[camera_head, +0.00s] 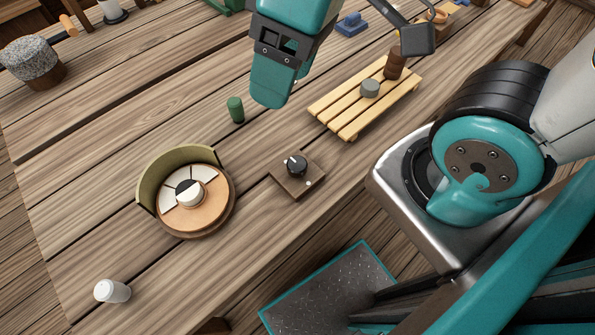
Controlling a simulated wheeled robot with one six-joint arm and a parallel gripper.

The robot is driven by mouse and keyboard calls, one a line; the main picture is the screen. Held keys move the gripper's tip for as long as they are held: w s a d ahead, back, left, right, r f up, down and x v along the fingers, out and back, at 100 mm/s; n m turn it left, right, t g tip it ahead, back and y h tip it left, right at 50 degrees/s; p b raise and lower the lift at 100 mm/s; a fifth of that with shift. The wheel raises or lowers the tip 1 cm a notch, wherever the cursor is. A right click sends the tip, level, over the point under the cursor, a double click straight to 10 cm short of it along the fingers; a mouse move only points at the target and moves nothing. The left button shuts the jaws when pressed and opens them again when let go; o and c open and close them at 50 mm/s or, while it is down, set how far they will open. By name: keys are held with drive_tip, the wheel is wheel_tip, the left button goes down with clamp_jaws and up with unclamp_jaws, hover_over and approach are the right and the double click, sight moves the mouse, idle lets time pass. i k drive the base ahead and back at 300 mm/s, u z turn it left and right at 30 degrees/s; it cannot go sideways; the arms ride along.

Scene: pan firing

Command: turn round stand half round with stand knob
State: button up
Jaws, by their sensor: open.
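A round wooden stand (212,215) sits on the table at left, with a curved olive wall (160,170) along its upper-left edge. Its top has white and dark wedge segments and a tan part. A short, upright knob (190,194), part white and part dark, is at its middle. To its right, a small wooden box (298,184) bears a black knob (296,165) with a pale mark. Which of these is the stand knob I cannot tell. My gripper (285,85) is high in the picture, open, above and apart from both knobs. Its fingers partly overlap in this view.
A green cylinder (236,109) stands between gripper and stand. A slatted rack (350,112) holds a grey round piece (370,88) and a brown bottle (395,66). A white cup (112,291) is at lower left; a grey-topped stool-like block (35,62) is at upper left.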

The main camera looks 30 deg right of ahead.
sight(296, 165)
drive_tip(key=u, duration=0.2)
drive_tip(key=k, duration=0.7)
drive_tip(key=z, duration=0.95)
drive_tip(key=i, duration=0.5)
